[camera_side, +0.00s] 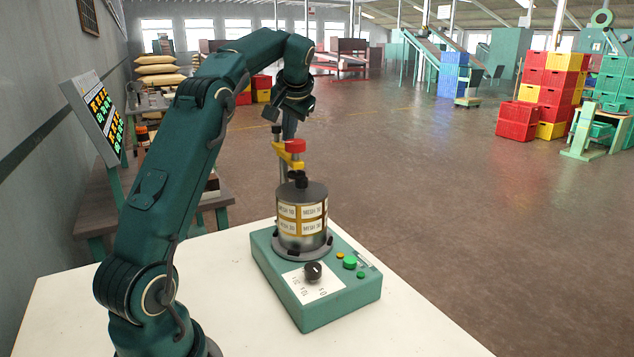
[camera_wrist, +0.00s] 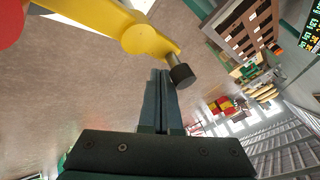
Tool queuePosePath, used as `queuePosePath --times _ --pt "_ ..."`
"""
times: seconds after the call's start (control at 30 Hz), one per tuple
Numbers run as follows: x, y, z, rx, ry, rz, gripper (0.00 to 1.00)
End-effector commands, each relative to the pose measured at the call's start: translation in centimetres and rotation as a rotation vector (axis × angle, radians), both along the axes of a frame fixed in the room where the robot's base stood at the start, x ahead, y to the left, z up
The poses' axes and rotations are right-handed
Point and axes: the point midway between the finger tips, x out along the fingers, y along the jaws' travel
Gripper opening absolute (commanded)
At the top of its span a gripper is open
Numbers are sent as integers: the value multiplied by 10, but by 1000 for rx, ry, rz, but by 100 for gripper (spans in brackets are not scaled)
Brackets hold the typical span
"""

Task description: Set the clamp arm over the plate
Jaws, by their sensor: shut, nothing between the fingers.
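The yellow clamp arm (camera_side: 284,153) with its red knob (camera_side: 295,146) sits on a thin post behind the stacked metal drum (camera_side: 301,222). The drum's dark top plate (camera_side: 312,191) is below the arm; a small black piece shows above it. I cannot tell from the side view whether the arm's tip is directly over the plate. In the wrist view the clamp arm (camera_wrist: 95,15) crosses the upper left, ending in a black pad (camera_wrist: 182,76) beside my fingertips. My gripper (camera_wrist: 160,74) is shut and empty. In the side view my gripper (camera_side: 289,132) points down close to the arm.
The drum stands on a green base (camera_side: 330,300) with a black dial (camera_side: 313,271) and green button (camera_side: 350,262). The white table (camera_side: 220,270) is otherwise clear. A display board (camera_side: 95,115) and bench are at left; colored crates (camera_side: 550,90) stand far back right.

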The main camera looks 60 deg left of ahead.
Motion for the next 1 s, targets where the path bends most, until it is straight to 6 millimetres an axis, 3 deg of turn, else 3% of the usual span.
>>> queuePosePath --times 0.47,0.8,1.0 --pt "0 -1 2 1 -1 0 0" --pt "-6 -24 34 2 -2 -2 0" --pt "-8 -30 41 1 -1 0 0"
